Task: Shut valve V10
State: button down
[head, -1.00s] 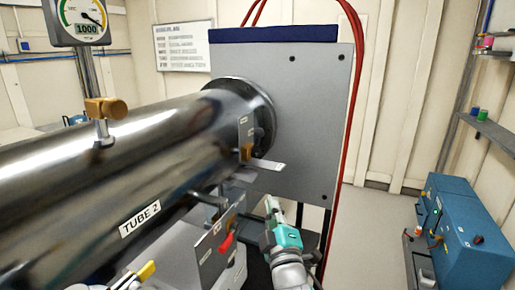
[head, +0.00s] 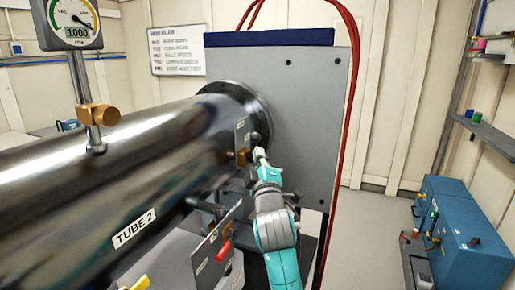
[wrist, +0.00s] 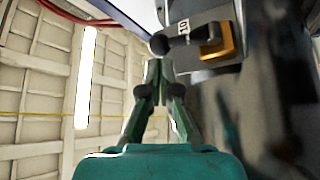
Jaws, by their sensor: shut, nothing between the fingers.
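A valve with an orange-brown body (head: 243,157) sits on a grey plate beside the far end of the tube (head: 170,165). In the wrist view its orange block (wrist: 218,42), a dark lever with a round end (wrist: 160,43) and a white tag (wrist: 184,27) show; the tag seems to end in "10". My gripper (head: 260,153) is shut and empty, just right of the valve. In the wrist view its fingertips (wrist: 158,68) are close below the lever's round end; I cannot tell whether they touch it. My gripper hides part of the valve in the head view.
A lower plate bears a red handle (head: 223,250), and a yellow handle (head: 140,283) is at the bottom. A gauge (head: 75,22) reading 1000 stands above the tube. A large grey panel (head: 300,110) and red hoses (head: 352,130) are behind. Blue boxes (head: 465,240) stand right; floor between is clear.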

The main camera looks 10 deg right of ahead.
aim_at(252, 139)
jog(key=shift+x, duration=1.9)
jog(key=shift+w+a+r, duration=0.3)
jog(key=shift+w+a, duration=0.15)
jog(key=shift+a, duration=0.15)
